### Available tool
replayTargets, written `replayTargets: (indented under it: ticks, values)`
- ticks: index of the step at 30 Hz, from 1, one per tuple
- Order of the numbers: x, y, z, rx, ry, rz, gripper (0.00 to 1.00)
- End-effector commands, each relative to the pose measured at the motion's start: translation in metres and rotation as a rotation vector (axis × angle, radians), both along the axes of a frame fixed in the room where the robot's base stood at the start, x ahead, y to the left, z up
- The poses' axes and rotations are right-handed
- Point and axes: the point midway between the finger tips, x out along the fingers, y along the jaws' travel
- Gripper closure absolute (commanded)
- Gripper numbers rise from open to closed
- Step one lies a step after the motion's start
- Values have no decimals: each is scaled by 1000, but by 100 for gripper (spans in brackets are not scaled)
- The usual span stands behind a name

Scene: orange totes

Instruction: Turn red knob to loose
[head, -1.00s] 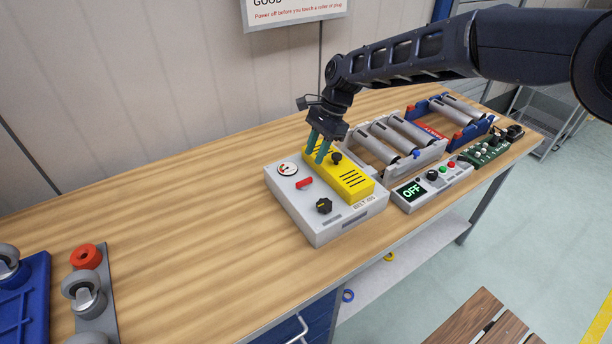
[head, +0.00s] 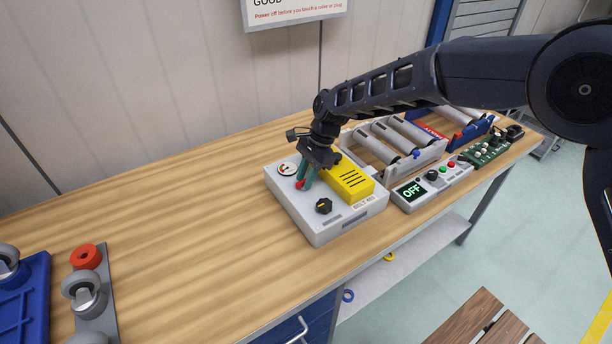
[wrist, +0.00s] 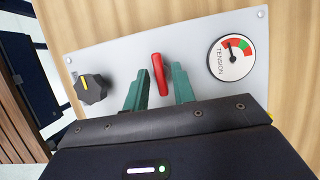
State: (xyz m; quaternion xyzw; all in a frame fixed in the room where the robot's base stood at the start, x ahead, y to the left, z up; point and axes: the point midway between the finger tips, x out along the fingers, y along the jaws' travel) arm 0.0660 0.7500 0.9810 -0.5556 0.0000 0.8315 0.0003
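The red knob (head: 299,185) is a narrow bar on the grey tension box (head: 318,228). In the wrist view the red knob (wrist: 159,76) stands nearly upright in the picture, leaning slightly. My gripper (head: 305,178) is down over it with its green fingers apart. In the wrist view one finger of my gripper (wrist: 161,72) is on each side of the knob, with gaps showing. The tension gauge (wrist: 231,58) has red and green bands; its needle points near the upper red band.
A black knob (wrist: 91,88) sits on the same panel. A yellow cover (head: 349,183) lies beside my gripper. A control box reading OFF (head: 411,191) and rollers (head: 381,143) stand to the right.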

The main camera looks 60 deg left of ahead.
Motion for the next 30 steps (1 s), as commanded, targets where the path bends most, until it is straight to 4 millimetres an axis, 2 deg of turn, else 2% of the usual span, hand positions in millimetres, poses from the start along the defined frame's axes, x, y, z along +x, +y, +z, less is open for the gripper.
replayTargets:
  ticks: [1, 3, 4, 17, 30]
  values:
    - [0, 0, 0, 0, 0, 0, 85]
    - [0, 0, 0, 0, 0, 0, 99]
    - [0, 0, 0, 0, 0, 0, 100]
    - [0, 1, 0, 0, 1, 64, 100]
    - [-1, 3, -1, -1, 2, 413, 100]
